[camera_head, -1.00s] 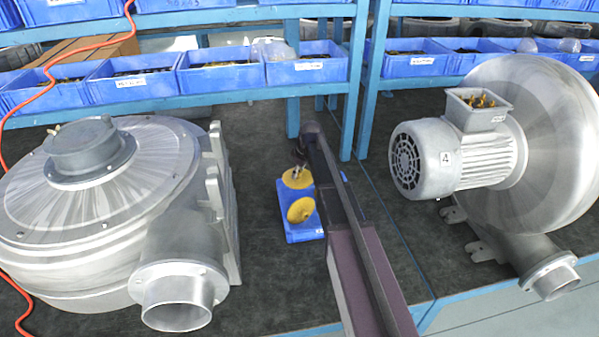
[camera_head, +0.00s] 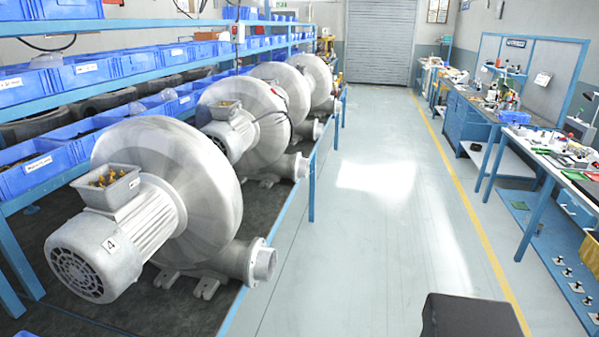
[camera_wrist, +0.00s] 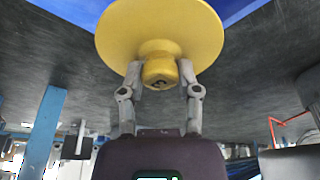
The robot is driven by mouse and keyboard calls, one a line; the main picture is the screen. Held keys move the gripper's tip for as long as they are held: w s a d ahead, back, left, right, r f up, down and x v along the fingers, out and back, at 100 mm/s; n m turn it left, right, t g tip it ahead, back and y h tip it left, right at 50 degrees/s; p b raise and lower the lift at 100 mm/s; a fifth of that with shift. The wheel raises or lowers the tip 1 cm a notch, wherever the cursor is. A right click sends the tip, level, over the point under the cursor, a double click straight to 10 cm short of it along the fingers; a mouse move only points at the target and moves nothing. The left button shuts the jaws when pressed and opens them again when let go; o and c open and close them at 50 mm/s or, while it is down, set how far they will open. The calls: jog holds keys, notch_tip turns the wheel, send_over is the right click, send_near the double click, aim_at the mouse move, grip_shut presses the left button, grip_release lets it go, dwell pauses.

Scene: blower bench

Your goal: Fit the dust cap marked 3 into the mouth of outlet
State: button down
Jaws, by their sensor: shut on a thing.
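My gripper (camera_wrist: 160,70) is shut on a yellow dust cap (camera_wrist: 160,28) in the wrist view, with its fingers on either side of the cap's knob. In the head view, the blower marked 4 (camera_head: 160,180) has a flanged outlet (camera_head: 262,262) pointing right at the bench edge. Its mouth looks open. My gripper and the cap are not in the head view.
More grey blowers (camera_head: 265,95) stand along the bench behind, with outlets towards the aisle. Blue bins (camera_head: 40,165) line the shelves at left. The floor (camera_head: 380,220) of the aisle is clear. A workbench (camera_head: 550,150) with tools stands at right.

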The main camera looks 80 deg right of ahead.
notch_tip(320, 180, up, 18)
jog(key=p, duration=1.8)
jog(key=shift+r, duration=0.2)
jog(key=shift+a, duration=0.1)
